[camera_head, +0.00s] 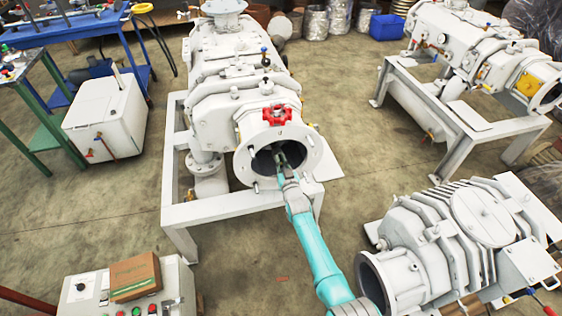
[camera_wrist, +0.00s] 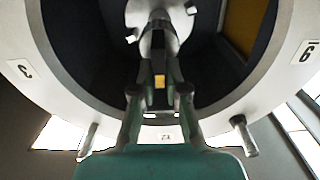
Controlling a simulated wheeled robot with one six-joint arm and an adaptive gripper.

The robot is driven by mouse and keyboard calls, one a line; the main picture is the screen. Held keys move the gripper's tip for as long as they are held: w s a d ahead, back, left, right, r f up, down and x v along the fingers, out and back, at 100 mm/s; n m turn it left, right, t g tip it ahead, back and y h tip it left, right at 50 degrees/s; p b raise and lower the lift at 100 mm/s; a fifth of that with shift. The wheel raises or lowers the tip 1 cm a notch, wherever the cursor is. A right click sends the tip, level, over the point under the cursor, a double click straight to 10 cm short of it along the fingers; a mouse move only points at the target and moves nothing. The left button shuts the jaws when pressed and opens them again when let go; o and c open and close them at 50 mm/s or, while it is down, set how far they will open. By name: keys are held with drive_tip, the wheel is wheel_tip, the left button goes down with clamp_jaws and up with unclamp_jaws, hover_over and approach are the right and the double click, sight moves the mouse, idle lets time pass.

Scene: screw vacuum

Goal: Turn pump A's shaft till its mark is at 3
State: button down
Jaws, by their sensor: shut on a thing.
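A white pump (camera_head: 238,80) stands on a white frame in the middle of the head view, its round open flange (camera_head: 310,158) facing me. No letter A is readable on it. My gripper (camera_head: 280,160) reaches into the opening. In the wrist view my gripper (camera_wrist: 159,66) is shut on the grey shaft (camera_wrist: 158,40) inside the dark bore. A small yellow patch (camera_wrist: 160,81), possibly the mark, shows between the fingers, towards the bottom label. The ring carries an upside-down 3-like label (camera_wrist: 24,69) at left, an upside-down 9 (camera_wrist: 306,51) at right and a small, unclear label (camera_wrist: 166,136) at bottom.
Studs (camera_wrist: 243,135) stick out from the flange. A ribbed pump (camera_head: 420,262) is close at the right of my arm; another pump (camera_head: 470,45) stands behind. A control box (camera_head: 130,290) is at front left.

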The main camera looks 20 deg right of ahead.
drive_tip(key=shift+d+f+m, duration=0.25)
drive_tip(key=shift+d+m, duration=0.05)
drive_tip(key=shift+m, duration=2.55)
drive_tip(key=shift+d+f+m, duration=0.3)
drive_tip(key=shift+m, duration=2.6)
drive_tip(key=shift+d+f+m, duration=0.25)
drive_tip(key=shift+d+m, duration=0.05)
drive_tip(key=shift+m, duration=2.55)
drive_tip(key=c, duration=1.2)
unclamp_jaws()
drive_tip(key=s, duration=1.2)
